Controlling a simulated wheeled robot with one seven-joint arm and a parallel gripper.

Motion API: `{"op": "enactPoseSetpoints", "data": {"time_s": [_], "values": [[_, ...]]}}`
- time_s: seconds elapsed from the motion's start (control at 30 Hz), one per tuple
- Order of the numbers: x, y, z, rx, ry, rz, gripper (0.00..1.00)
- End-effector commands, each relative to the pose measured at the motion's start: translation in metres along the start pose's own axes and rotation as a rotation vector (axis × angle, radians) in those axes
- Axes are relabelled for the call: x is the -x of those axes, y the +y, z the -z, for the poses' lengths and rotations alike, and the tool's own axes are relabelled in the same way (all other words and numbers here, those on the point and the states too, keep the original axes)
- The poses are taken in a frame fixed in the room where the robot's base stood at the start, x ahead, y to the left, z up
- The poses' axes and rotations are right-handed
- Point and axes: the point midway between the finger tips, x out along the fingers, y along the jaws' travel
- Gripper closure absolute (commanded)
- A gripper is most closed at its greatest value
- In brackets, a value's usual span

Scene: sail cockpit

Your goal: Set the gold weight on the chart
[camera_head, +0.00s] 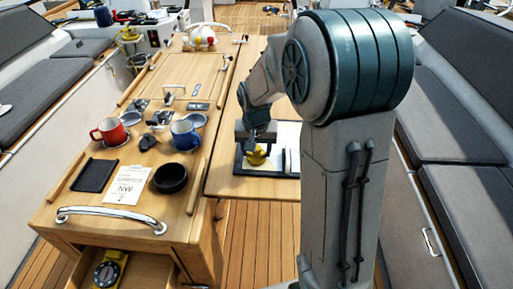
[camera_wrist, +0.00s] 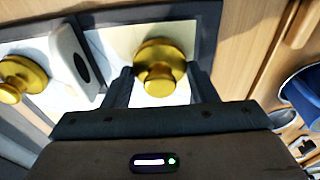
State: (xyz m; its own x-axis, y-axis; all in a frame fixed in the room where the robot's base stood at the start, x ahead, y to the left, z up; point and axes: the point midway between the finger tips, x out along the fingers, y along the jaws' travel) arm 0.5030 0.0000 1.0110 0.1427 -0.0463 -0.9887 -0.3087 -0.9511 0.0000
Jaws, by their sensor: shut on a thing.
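A gold weight (camera_wrist: 160,62) with a round flange and a knob is between the fingers of my gripper (camera_wrist: 157,74) in the wrist view. My gripper is shut on it. The weight also shows in the head view (camera_head: 256,158), below my gripper, over the near left part of the chart. The white chart (camera_head: 287,134) lies on a dark-edged board on the right table leaf. Whether the weight touches the chart cannot be told. A second gold weight (camera_wrist: 18,82) is at the left in the wrist view. My arm hides the chart's right part.
A pale block with a dark oval (camera_wrist: 72,58) lies between the two weights. On the table to the left are a red mug (camera_head: 110,131), a blue mug (camera_head: 185,135), a black bowl (camera_head: 170,178), a NW card (camera_head: 127,186) and a black tray (camera_head: 95,175). Grey benches flank the table.

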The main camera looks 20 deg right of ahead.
Motion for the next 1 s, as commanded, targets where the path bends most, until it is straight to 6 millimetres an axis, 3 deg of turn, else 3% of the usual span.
{"op": "enactPoseSetpoints", "data": {"time_s": [0.13, 0.17, 0.23, 0.67, 1.0], "values": [[-0.003, 0.000, 0.000, 0.000, 0.001, 0.000, 0.82], [-0.003, 0.000, 0.000, 0.000, 0.000, 0.000, 0.45], [-0.002, 0.000, 0.000, 0.000, 0.000, 0.000, 0.26], [0.007, 0.000, 0.001, 0.000, 0.003, 0.001, 0.26], [0.077, 0.000, 0.001, -0.001, 0.006, 0.002, 0.26]]}}
